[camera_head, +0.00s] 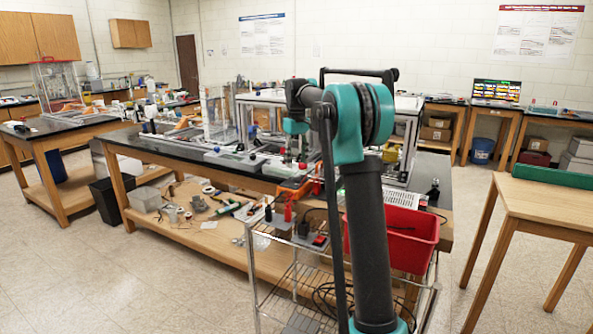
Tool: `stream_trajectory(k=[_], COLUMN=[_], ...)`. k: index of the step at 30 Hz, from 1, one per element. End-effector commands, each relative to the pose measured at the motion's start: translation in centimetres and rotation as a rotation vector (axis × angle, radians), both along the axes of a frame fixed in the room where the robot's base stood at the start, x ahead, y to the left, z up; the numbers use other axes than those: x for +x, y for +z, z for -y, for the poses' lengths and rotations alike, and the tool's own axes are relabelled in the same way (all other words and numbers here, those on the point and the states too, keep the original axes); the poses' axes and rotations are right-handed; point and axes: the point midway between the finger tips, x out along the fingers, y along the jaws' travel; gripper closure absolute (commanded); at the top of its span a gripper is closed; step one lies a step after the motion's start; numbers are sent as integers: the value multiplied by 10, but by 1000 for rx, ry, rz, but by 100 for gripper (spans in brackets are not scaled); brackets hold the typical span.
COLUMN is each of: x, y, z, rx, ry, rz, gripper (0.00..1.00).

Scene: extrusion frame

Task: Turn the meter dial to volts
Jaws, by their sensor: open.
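An orange-and-dark device (297,187), perhaps the meter, sits near the front of the long bench, just left of my upright arm link. It is small in the picture, and I cannot make out a dial or its setting. My teal and black arm rises in front of the bench and bends over to the left at the top. My gripper's fingers cannot be made out; the arm's far end is lost against the clutter on the bench. I see no contact between my arm and the orange device.
A wire cart (262,262) with a red bin (405,240) stands close in front. Behind it, the long black-topped bench (180,150) carries clear-walled frames and small apparatus. A wooden table (545,203) stands at right. The floor (70,275) at left is clear.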

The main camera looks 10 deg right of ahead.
Motion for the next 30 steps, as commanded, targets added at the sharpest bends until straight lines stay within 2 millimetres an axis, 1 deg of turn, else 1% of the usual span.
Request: stream_trajectory(k=[1,3,6,9,12,17,30], x=[0,0,0,0,0,0,0], y=[12,25,42,53,61,64,64], z=[0,0,0,0,0,0,0], rx=[0,0,0,0,0,0,0], ry=[0,0,0,0,0,0,0], rz=[0,0,0,0,0,0,0], gripper=[51,51,51,51,51,51,51])
